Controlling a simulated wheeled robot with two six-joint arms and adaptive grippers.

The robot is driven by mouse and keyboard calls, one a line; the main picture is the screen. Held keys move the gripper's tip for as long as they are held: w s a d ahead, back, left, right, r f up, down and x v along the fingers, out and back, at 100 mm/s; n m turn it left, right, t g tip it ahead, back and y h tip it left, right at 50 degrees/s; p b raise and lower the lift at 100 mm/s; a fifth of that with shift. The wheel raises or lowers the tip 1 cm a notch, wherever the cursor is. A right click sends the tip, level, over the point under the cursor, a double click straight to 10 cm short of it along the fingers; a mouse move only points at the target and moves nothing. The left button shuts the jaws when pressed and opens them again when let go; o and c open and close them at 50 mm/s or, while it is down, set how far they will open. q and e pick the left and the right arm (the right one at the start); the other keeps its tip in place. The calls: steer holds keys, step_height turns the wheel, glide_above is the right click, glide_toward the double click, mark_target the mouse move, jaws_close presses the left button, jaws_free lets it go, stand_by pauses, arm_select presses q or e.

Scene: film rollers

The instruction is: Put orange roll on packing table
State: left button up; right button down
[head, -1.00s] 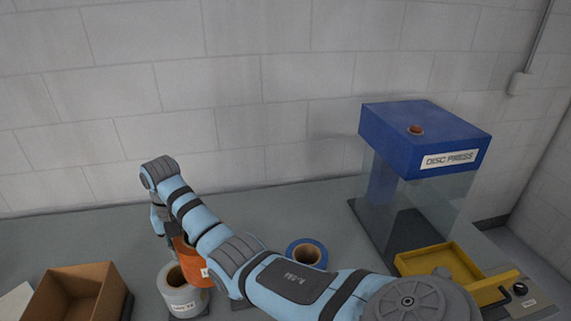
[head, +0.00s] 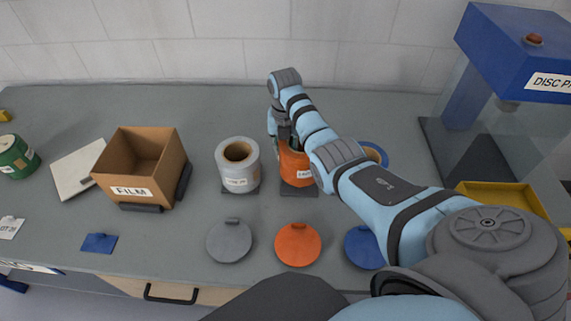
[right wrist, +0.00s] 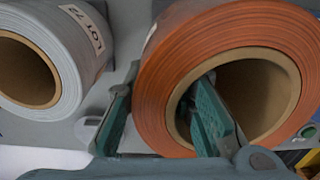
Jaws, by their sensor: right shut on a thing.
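The orange roll (head: 294,168) stands upright over a dark square pad on the grey bench, partly covered by my right arm. In the right wrist view its orange wound face (right wrist: 220,30) and tan hollow core fill the right side. My right gripper (head: 286,138) is shut on the roll's wall. In the right wrist view (right wrist: 165,90) one green finger is inside the core and the other is outside. I cannot tell whether the roll touches the pad. My left gripper is not in view. I cannot tell which surface is the packing table.
A grey roll (head: 238,172) stands close left of the orange one. A blue roll (head: 375,153) is partly behind my arm. Grey, orange (head: 298,244) and blue discs lie in front. A FILM box (head: 125,178) is left; the disc press (head: 515,50) is right.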

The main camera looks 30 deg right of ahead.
step_height(320, 180, down, 4)
steer(key=shift+s+b, duration=0.1)
steer(key=shift+b, duration=0.45)
steer(key=shift+f, duration=0.4)
steer(key=c, duration=1.4)
jaws_free()
steer(key=shift+o, duration=0.2)
steer(key=shift+r, duration=0.1)
